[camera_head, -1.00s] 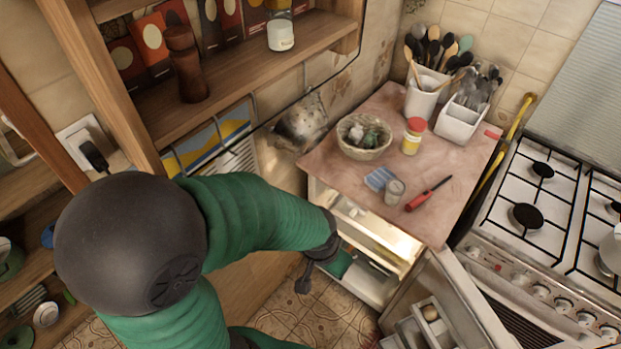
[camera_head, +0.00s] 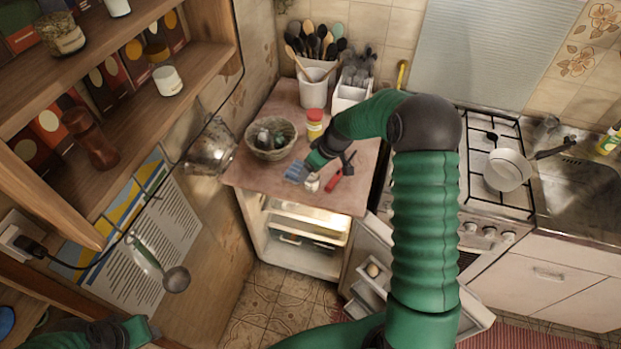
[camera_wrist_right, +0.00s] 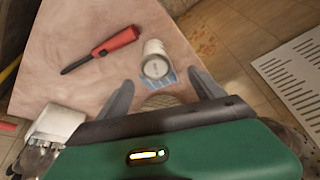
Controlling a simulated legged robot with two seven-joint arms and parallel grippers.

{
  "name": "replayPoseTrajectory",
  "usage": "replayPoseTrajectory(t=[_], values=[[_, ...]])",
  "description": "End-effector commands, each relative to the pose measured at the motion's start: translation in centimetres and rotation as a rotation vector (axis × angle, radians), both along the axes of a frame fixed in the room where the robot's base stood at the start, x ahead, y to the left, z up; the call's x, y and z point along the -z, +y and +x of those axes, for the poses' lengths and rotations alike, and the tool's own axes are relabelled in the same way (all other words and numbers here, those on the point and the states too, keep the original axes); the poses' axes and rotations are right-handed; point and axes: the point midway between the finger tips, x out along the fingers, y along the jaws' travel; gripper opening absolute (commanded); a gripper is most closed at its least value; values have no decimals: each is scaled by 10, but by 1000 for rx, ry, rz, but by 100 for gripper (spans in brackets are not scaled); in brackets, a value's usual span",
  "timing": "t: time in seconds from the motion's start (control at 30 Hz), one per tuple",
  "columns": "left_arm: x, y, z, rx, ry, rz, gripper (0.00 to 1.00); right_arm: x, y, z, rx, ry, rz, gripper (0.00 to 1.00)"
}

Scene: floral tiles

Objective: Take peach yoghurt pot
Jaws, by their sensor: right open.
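A small whitish pot (camera_head: 312,183) stands on the pinkish top of the small fridge (camera_head: 262,178), between a blue item and a red lighter-like tool. I cannot read its label, so I cannot tell if it is peach. In the right wrist view the pot (camera_wrist_right: 156,62) stands upright just beyond my open fingertips, apart from them. My right gripper (camera_head: 327,168) is open and empty above the fridge top, close behind the pot; its fingers also show in the right wrist view (camera_wrist_right: 162,90). Part of my left arm's end (camera_head: 138,330) shows at the lower left; its fingers are not clear.
The blue item (camera_head: 295,171), red tool (camera_head: 334,180), wicker bowl (camera_head: 271,140), yellow jar with red lid (camera_head: 314,124) and utensil holders (camera_head: 314,90) crowd the top. The fridge door (camera_head: 372,272) hangs open. A stove (camera_head: 470,180) stands right, wooden shelves (camera_head: 150,120) left.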

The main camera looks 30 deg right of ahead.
Motion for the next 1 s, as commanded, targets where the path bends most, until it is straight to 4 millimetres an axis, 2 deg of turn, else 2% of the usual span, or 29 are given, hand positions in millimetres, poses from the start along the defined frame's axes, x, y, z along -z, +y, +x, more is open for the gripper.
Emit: replayPoseTrajectory(t=[0.1,0.27,0.5,0.6,0.77,0.87,1.0], values=[[-4,0,0,0,0,0,41,23,3,9,-2,3,1,77],[-7,0,0,0,-1,0,41,37,4,14,-2,1,-1,77],[-19,0,0,-1,-1,0,41,77,0,25,-1,1,-1,77],[-19,0,0,-1,-1,0,41,85,0,29,-1,0,-1,77],[-18,0,0,-1,0,0,41,85,0,29,0,-1,-2,77],[-18,0,0,-1,0,0,41,85,0,28,0,-1,-2,68],[-18,0,0,0,0,0,41,84,1,28,0,-1,-2,49]])
